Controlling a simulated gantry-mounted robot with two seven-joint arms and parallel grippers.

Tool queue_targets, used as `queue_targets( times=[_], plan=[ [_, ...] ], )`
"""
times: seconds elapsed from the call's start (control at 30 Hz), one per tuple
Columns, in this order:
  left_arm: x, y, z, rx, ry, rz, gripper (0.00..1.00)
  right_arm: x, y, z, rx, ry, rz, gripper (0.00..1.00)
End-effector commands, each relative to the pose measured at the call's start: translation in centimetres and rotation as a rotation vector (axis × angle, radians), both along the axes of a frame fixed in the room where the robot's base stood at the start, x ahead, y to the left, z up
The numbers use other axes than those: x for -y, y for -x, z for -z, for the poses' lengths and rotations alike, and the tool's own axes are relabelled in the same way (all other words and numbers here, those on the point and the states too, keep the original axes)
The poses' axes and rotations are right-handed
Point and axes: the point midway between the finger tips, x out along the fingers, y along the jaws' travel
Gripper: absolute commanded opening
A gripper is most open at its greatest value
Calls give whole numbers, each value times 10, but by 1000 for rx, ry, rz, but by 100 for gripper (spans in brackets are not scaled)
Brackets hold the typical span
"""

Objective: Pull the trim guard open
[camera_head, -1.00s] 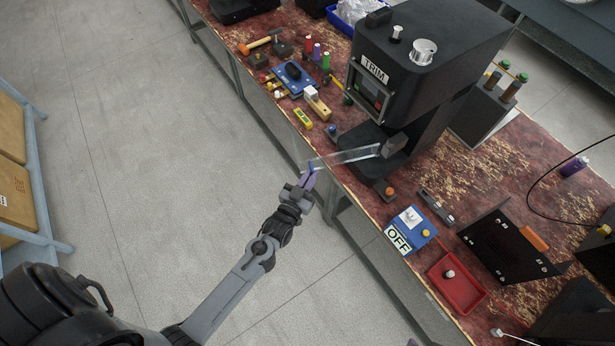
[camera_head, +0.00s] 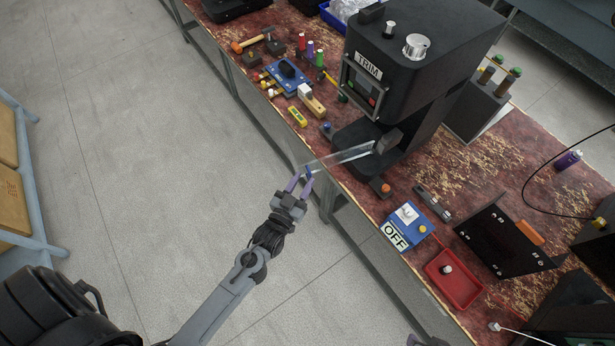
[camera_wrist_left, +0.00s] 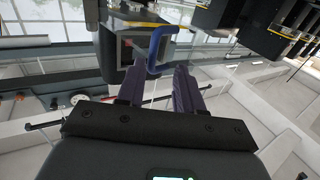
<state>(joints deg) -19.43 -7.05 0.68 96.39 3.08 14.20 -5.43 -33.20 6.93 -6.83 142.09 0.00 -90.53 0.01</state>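The trim guard (camera_head: 342,156) is a clear panel sticking out from the front of the black TRIM machine (camera_head: 410,75), past the bench's front edge. A blue handle (camera_head: 308,172) is at its outer end; the handle shows as a bent blue bar in the left wrist view (camera_wrist_left: 154,48). My left gripper (camera_head: 301,182) is open, its two purple fingers apart. The handle's near end lies at or just beyond the fingertips, in line with the gap (camera_wrist_left: 158,75); I cannot tell whether they touch.
A blue OFF switch box (camera_head: 408,222), a red tray (camera_head: 455,285) and a black panel with an orange handle (camera_head: 505,240) are on the bench to the right. Tools and a blue fixture (camera_head: 288,75) lie left of the machine. The floor before the bench is clear.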

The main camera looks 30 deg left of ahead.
Motion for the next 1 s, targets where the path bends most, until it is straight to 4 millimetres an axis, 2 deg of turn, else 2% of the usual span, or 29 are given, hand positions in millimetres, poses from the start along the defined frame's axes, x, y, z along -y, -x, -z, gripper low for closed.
queue_targets(
  times=[0.03, 0.2, 0.4, 0.6, 1.0],
  plan=[
    [2, 12, 5, -7, 1, 1, 36, -1, 0, 4, 0, -2, 1, 43],
    [6, 41, 7, -13, 2, 3, 36, -2, 0, 10, -1, -7, 3, 43],
    [9, 63, 7, -15, 4, 4, 36, -2, 0, 14, -1, -6, 3, 43],
    [10, 71, 6, -15, 4, 5, 36, -1, 0, 15, -1, -5, 2, 43],
    [10, 71, 6, -17, 4, 5, 36, 1, 0, 15, -1, 5, -5, 43]
  ],
)
